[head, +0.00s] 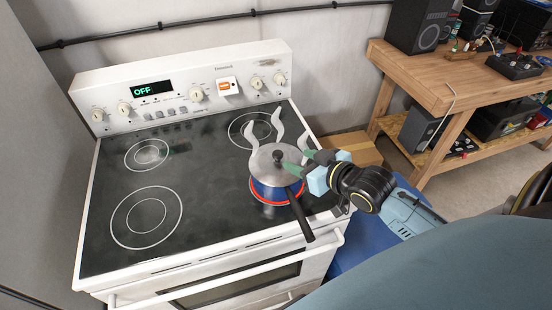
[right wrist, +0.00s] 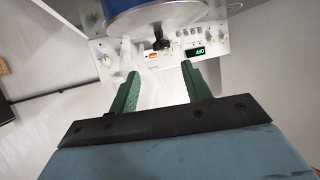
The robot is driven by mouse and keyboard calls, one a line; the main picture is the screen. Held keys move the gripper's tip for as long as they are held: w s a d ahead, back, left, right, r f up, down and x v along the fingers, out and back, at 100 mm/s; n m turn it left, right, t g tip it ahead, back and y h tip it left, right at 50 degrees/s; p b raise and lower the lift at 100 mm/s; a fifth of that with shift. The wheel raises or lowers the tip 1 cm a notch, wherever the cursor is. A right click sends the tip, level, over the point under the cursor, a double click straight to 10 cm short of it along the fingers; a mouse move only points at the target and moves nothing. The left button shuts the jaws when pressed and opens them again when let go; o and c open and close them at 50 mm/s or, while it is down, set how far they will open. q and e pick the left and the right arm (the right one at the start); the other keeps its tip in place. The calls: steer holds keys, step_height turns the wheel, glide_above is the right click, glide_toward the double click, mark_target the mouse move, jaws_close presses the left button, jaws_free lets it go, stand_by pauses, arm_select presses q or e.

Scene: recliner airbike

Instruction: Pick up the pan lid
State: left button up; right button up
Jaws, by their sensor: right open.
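The pan lid (head: 267,170) is a round grey disc with a dark knob (head: 278,157) on top. It sits on a blue pan (head: 270,192), whose black handle (head: 300,215) points toward the stove's front. My right gripper (head: 299,162) reaches in from the right, with its green fingers apart and empty beside the knob. In the right wrist view the open fingers (right wrist: 159,70) show below the dark knob (right wrist: 161,42), with the blue pan (right wrist: 140,14) at the top edge. Whether a finger touches the lid is unclear. My left gripper is not in view.
The pan stands on the stove's front right burner, which has a red ring. White steam shapes (head: 277,122) rise around the lid. The other burners on the cooktop (head: 190,200) are clear. A wooden workbench (head: 440,75) with equipment stands at the back right.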

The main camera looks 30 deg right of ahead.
mark_target(279, 154)
steer(key=x, duration=0.2)
steer(key=shift+w+f, duration=0.1)
steer(key=shift+w, duration=0.3)
steer(key=x, duration=0.2)
steer(key=shift+w+a+f, duration=0.15)
steer(key=shift+f, duration=0.1)
steer(key=x, duration=0.3)
steer(key=shift+w+a+f, duration=0.1)
steer(key=shift+w+f, duration=0.05)
steer(key=shift+f, duration=0.1)
steer(key=shift+w+f, duration=0.1)
steer(key=shift+w, duration=0.1)
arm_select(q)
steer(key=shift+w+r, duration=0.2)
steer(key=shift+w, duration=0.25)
arm_select(e)
jaws_close()
